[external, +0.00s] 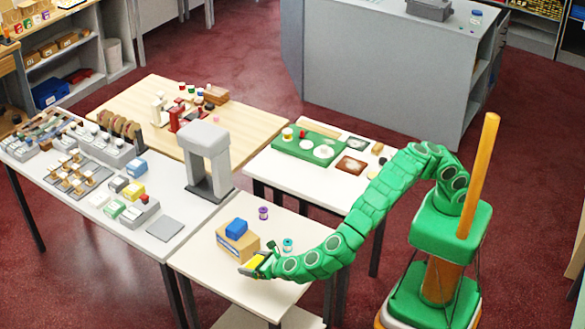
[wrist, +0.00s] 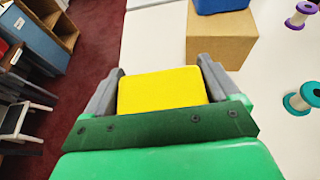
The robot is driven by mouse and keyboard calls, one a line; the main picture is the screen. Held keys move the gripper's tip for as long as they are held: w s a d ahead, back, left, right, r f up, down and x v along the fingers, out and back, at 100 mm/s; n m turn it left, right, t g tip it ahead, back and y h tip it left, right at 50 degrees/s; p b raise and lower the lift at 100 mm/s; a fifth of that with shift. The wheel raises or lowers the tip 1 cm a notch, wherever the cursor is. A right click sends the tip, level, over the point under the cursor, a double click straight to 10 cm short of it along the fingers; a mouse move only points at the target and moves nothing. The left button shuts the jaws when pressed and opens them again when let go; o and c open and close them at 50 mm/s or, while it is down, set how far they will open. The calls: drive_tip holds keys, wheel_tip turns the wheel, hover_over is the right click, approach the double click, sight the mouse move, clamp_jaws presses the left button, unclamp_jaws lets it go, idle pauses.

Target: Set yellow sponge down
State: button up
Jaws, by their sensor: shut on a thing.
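The yellow sponge (wrist: 160,90) is a plain yellow block between the two grey fingers of my gripper (wrist: 160,88) in the wrist view. My gripper is shut on it. In the external view the yellow sponge (external: 256,262) shows at the end of my green arm, at the front of the small white table (external: 205,262). It is close to the cardboard box. I cannot tell whether the sponge touches the table top.
A cardboard box (external: 238,246) with a blue block (external: 236,228) on top stands just beyond my gripper. A purple spool (external: 263,213) and a teal spool (external: 288,244) stand to its right. Another yellow block (external: 132,191) lies on the long table at left.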

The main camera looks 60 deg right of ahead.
sight(246, 285)
drive_tip(key=shift+w+a+f, duration=0.3)
drive_tip(key=shift+a+f, duration=0.1)
drive_tip(key=shift+f, duration=0.2)
drive_tip(key=shift+w+a+f, duration=0.35)
drive_tip(key=shift+a+f, duration=0.1)
drive_tip(key=shift+f, duration=0.2)
drive_tip(key=shift+w+a+f, duration=0.3)
drive_tip(key=shift+a+f, duration=0.1)
drive_tip(key=shift+f, duration=1.8)
drive_tip(key=shift+f, duration=0.15)
drive_tip(key=o, duration=0.8)
drive_tip(key=shift+c, duration=0.2)
drive_tip(key=shift+r, duration=0.2)
drive_tip(key=shift+s+r, duration=0.15)
drive_tip(key=shift+s, duration=0.15)
drive_tip(key=v, duration=1.1)
drive_tip(key=shift+s, duration=0.15)
drive_tip(key=shift+r, duration=0.1)
